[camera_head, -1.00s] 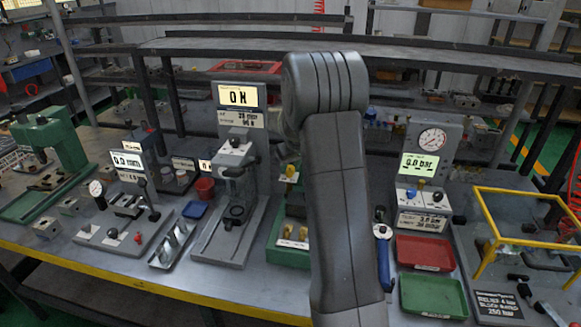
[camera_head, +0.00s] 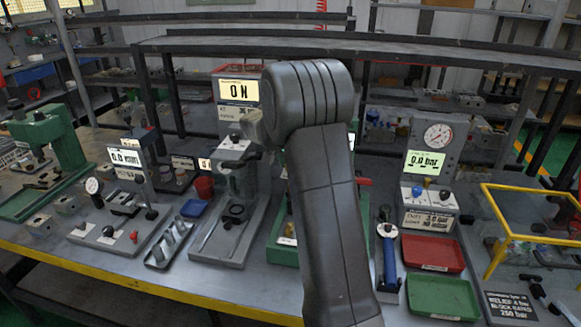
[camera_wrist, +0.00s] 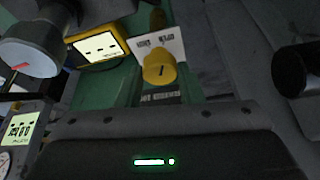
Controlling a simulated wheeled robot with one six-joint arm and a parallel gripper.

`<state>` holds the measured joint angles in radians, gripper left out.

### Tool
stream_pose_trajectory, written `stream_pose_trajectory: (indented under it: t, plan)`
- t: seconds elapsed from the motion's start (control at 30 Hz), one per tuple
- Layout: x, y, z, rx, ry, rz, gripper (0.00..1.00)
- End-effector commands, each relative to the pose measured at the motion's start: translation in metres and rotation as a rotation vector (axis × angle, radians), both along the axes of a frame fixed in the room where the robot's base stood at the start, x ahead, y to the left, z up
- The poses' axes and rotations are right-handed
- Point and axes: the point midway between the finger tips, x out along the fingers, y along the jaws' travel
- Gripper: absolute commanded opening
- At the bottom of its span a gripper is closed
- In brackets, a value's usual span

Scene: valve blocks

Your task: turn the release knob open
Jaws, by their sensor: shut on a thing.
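A yellow knob (camera_wrist: 158,68) with a short dark mark on its face is in the middle of the wrist view, in front of a white label plate (camera_wrist: 172,42). I take it to be the release knob. In the head view my arm hides the gripper and most of the green fixture (camera_head: 283,252).
A yellow-framed display (camera_wrist: 98,46) is left of the knob, and a dark cylinder (camera_wrist: 298,69) is at the right. The press with the ON display (camera_head: 239,90) stands left of my arm. Right of it are a blue-handled tool (camera_head: 389,255), red tray (camera_head: 433,268) and gauge panel (camera_head: 437,137).

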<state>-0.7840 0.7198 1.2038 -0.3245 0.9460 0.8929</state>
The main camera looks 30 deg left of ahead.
Motion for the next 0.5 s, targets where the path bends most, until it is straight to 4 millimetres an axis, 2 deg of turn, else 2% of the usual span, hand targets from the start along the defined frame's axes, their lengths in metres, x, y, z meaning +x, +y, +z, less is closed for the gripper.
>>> stream_pose_trajectory:
  t: [0.2, 0.5]
  plan:
    - [-0.0001, 0.0019, -0.0008, 0.001, 0.0, -0.122, 0.11]
    - [0.0, 0.0019, 0.0001, 0.001, 0.0, -0.203, 0.11]
